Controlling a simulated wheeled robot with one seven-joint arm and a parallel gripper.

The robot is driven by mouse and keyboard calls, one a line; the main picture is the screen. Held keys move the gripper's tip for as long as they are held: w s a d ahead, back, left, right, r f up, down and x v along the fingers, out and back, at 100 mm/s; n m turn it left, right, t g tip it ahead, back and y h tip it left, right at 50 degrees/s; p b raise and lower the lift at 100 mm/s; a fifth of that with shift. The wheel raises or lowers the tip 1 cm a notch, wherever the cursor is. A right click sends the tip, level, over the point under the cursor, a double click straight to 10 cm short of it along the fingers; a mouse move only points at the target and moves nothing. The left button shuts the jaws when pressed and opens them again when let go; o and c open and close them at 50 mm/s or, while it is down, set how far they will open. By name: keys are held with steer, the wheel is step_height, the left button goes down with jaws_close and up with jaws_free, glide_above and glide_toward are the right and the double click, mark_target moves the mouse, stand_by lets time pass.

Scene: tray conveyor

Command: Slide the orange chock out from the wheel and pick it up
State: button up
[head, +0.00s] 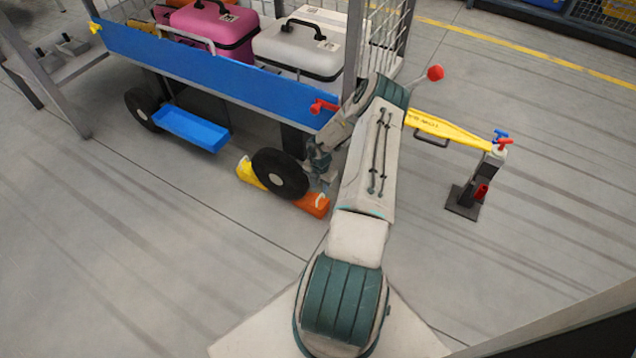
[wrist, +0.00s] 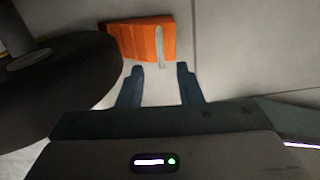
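The orange chock (head: 312,205) lies on the floor at the right side of the black wheel (head: 280,174) of the cart. It has a pale loop or strap on it. In the wrist view the orange chock (wrist: 138,41) is at the top, beyond my fingertips, and the wheel (wrist: 70,75) fills the left side. My gripper (wrist: 161,70) is open and empty, with bare floor between its fingers. The pale strap is roughly in line with the gap. In the head view my gripper (head: 322,172) is low beside the wheel, partly hidden by my arm.
A yellow chock (head: 247,172) sits on the wheel's other side. The cart's blue side panel (head: 210,72) overhangs the wheel, with a red handle (head: 323,106) near my arm. A yellow barrier arm (head: 440,125) and its post (head: 480,180) stand right. Floor in front is clear.

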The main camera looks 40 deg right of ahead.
mark_target(320, 196)
steer(key=shift+f, duration=0.1)
step_height(320, 196, down, 7)
steer(key=b, duration=0.3)
steer(key=shift+f+b, duration=0.2)
steer(key=shift+b, duration=0.15)
jaws_close()
